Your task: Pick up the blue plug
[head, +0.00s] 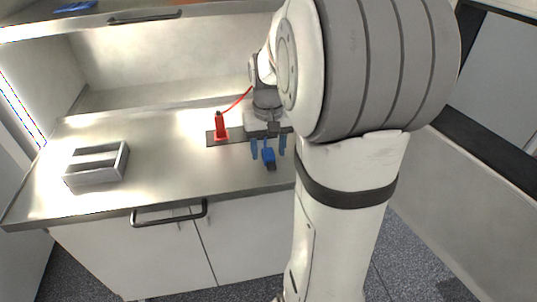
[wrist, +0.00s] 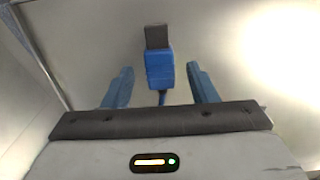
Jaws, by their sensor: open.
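The blue plug (head: 268,155) lies on the metal counter, near its front edge, in the head view. In the wrist view the blue plug (wrist: 159,70) has a dark grey end pointing away from me and a blue cable running back toward my gripper. My gripper (head: 268,150) is open, with its blue fingers on either side of the plug in the head view. In the wrist view my gripper (wrist: 161,80) has one finger to the left and one to the right of the plug, with gaps on both sides. Neither finger appears to touch it.
A grey two-slot tray (head: 97,178) sits at the counter's left. The counter (head: 165,150) between is clear. A black handle (head: 170,217) sticks out below the front edge.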

